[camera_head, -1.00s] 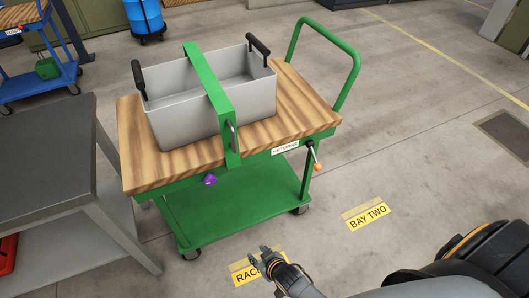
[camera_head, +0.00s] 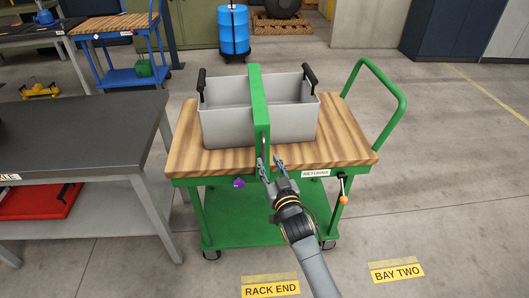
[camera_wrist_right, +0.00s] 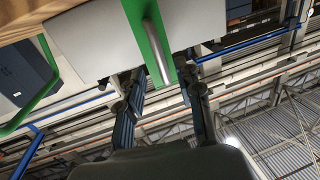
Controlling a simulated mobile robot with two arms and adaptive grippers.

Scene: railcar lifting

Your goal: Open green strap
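The green strap (camera_head: 259,100) runs over the grey bin (camera_head: 228,125) and down the front edge of the green cart's wooden top (camera_head: 340,148). A grey bar handle (camera_wrist_right: 156,52) stands on the strap's front in the right wrist view, where the strap (camera_wrist_right: 150,22) hangs between my fingers. My right gripper (camera_head: 270,166) is open in front of the strap's lower end, its fingers spread; it also shows in the right wrist view (camera_wrist_right: 163,90). The handle lies between and ahead of the fingertips; contact cannot be told. My left gripper is not in view.
A purple knob (camera_head: 239,183) sits left of the strap's lower end, and an orange-tipped lever (camera_head: 343,198) to the right. A dark-topped table (camera_head: 80,135) stands close at the left. The floor at right is open.

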